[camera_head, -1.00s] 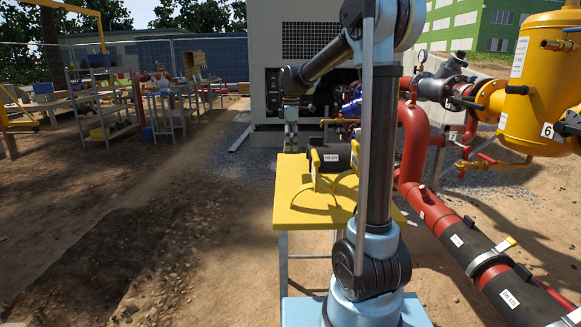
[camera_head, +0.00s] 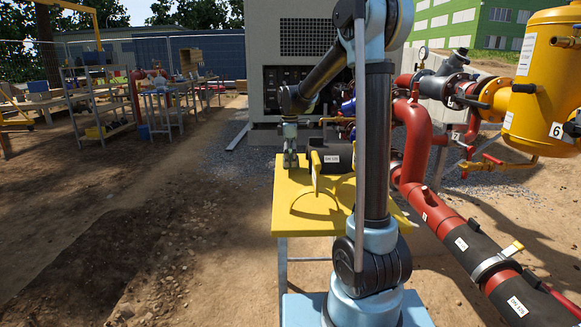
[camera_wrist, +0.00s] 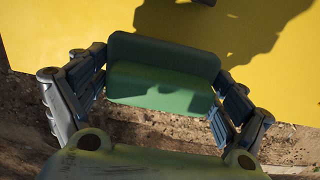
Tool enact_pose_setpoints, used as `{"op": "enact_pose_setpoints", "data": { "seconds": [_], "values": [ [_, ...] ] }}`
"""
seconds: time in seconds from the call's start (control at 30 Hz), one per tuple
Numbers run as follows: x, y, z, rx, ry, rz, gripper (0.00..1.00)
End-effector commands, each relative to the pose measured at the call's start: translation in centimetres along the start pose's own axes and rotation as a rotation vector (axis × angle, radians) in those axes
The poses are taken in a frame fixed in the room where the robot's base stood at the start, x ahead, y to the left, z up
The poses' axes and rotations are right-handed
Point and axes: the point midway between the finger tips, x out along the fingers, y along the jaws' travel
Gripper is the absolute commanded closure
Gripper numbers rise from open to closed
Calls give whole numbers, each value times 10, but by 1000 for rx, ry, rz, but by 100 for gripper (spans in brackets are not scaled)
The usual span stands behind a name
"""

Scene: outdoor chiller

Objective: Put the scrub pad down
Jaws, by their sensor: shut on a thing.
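The scrub pad (camera_wrist: 160,75) is a green block in the wrist view, between the two fingers of my gripper (camera_wrist: 158,88). My gripper is shut on it from both sides. The pad is over the near edge of the yellow tabletop in that view, with dirt ground below it; I cannot tell whether it touches the table. In the head view my gripper (camera_head: 290,160) points down at the far left corner of the yellow table (camera_head: 290,222). The pad cannot be made out there.
The table's front left is bare. Red pipes (camera_head: 412,140) run along the right. A grey chiller cabinet (camera_head: 262,70) stands behind.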

Motion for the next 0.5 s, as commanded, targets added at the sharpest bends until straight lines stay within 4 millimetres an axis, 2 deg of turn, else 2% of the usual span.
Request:
{"op": "enact_pose_setpoints", "data": {
  "seconds": [0.1, 0.2, 0.5],
  "values": [
    [17, 0, 0, 0, 0, 0, 35],
    [25, 0, 0, 0, 0, 0, 35],
    [27, 0, 0, 0, 0, 0, 35]
  ]
}}
